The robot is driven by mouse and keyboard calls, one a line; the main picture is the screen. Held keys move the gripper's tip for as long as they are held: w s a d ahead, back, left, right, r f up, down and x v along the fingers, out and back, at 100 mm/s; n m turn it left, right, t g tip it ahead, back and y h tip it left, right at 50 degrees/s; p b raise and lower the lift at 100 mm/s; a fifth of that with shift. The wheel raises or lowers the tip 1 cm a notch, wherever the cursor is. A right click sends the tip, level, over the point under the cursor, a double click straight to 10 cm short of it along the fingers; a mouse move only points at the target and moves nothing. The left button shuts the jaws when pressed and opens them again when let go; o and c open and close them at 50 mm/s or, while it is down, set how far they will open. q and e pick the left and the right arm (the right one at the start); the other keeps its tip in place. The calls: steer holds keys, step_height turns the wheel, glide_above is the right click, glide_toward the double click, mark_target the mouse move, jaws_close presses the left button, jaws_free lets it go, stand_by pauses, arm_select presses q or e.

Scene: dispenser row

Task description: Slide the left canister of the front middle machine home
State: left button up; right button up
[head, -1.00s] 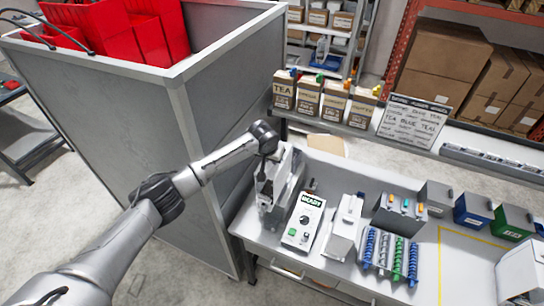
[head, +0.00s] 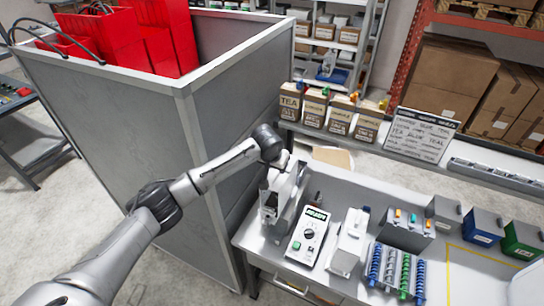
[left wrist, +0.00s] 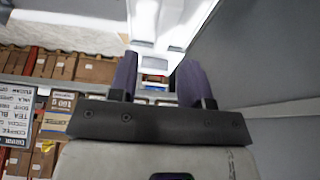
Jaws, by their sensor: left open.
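My left gripper (left wrist: 155,82) is open in the left wrist view, with two dark purple fingers apart and nothing gripped between them. A white, stepped part (left wrist: 155,62) shows beyond the fingertips; I cannot tell whether it is the canister. In the head view my left wrist ends above the back of a grey-white upright machine (head: 272,200) at the left end of the bench, and the fingers are hidden there. A white machine (head: 349,243) and a grey unit with coloured levers (head: 404,232) stand further right. The left canister cannot be made out clearly. My right gripper is not in view.
A READY control box (head: 308,238) stands close right of the upright machine. Blue and green coils (head: 396,272) lie at the bench front. A tall grey partition (head: 150,130) stands close behind my arm. Labelled cartons (head: 328,110) line a shelf behind the bench.

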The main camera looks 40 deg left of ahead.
arm_select(q)
steer(key=b+v, duration=0.2)
steer(key=v, duration=0.8)
steer(key=shift+r, duration=0.1)
